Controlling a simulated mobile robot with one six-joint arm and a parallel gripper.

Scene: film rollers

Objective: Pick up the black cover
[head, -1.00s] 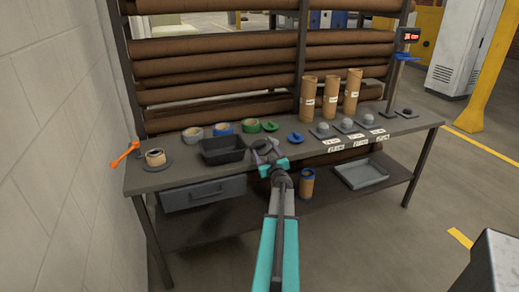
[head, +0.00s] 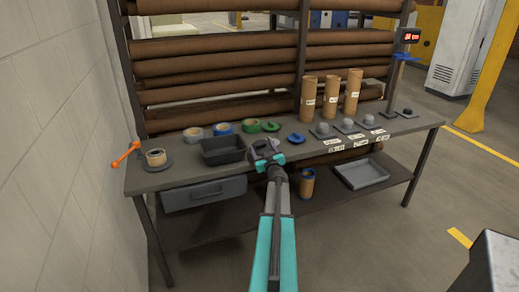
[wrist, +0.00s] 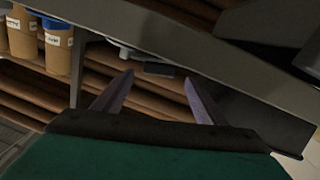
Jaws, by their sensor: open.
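My gripper (head: 264,148) is open at the bench's front edge, just right of the black bin (head: 222,151). In the wrist view its two fingers (wrist: 158,92) are spread with nothing held between them. A small dark piece (wrist: 158,69) shows just beyond the fingers by the bench edge. It may be the black cover, but it is too dim to be sure. In the head view my gripper hides that part of the bench. A green cover (head: 270,126) and a blue cover (head: 295,137) lie beyond it to the right.
Tape rolls (head: 193,134) stand behind the bin. Three cardboard tubes (head: 331,94) stand at the bench's rear right, with grey knobbed pieces (head: 322,129) before them. A drawer (head: 204,194) hangs below.

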